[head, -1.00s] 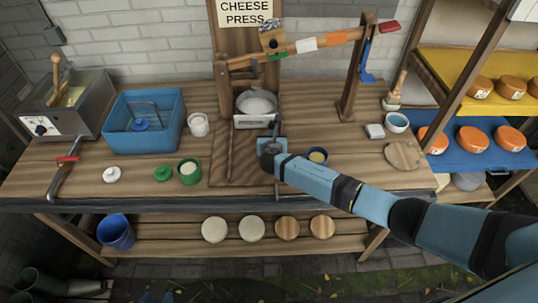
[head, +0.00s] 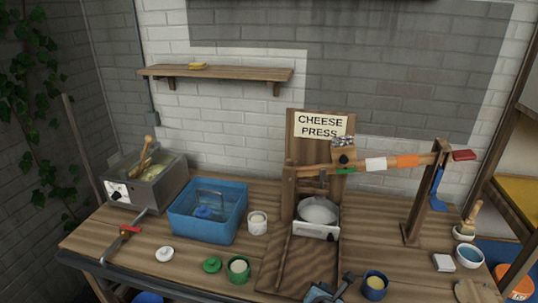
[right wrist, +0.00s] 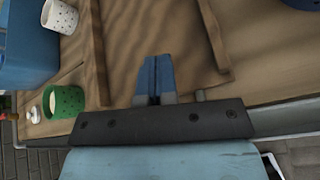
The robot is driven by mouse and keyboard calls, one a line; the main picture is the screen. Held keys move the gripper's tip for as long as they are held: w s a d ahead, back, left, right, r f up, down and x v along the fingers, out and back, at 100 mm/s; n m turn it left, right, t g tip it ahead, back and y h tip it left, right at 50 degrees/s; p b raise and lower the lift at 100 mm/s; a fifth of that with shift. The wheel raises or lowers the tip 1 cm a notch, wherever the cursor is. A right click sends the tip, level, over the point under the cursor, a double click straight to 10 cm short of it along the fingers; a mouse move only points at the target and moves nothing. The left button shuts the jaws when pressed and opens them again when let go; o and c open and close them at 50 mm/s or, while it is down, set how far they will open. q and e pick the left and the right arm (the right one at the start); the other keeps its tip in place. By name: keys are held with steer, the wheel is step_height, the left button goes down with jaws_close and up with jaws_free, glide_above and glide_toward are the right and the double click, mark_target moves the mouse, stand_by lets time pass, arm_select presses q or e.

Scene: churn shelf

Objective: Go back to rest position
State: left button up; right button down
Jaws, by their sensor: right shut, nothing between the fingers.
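My right gripper (head: 322,292) is at the bottom edge of the head view, over the front of the wooden press board on the bench. In the right wrist view its two blue fingers (right wrist: 155,78) are together, with nothing between them. They are over bare wood between the board's raised strips. The cheese press (head: 365,165) stands behind it, with a white mould (head: 317,218) under its lever. My left gripper is not in view.
A blue basin (head: 207,228), a steel vat (head: 146,185), a white cup (head: 257,222) and a green cup (head: 238,268) stand to the left. A blue cup (head: 374,286) is close to the right of the gripper. A wall shelf (head: 215,73) hangs above.

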steer(key=s+f+m, duration=0.1)
steer(key=s, duration=0.1)
steer(key=s+a+f+m+g+y, duration=0.1)
steer(key=s+m, duration=0.1)
steer(key=s, duration=0.1)
steer(key=s+a+f+m+y, duration=0.1)
steer(key=s+m, duration=0.1)
steer(key=shift+s+a+f, duration=0.1)
steer(key=shift+s+a, duration=0.1)
steer(key=shift+s, duration=0.15)
steer(key=s+d+m+y, duration=0.1)
steer(key=s+d+m, duration=0.1)
steer(key=s+m, duration=0.7)
steer(key=s+d+r+m+y, duration=0.1)
steer(key=s+d+m+y, duration=0.1)
steer(key=s+m, duration=0.8)
steer(key=shift+s+d+r+m+y, duration=0.15)
steer(key=shift+s+d+m+y, duration=0.15)
steer(key=shift+m, duration=0.6)
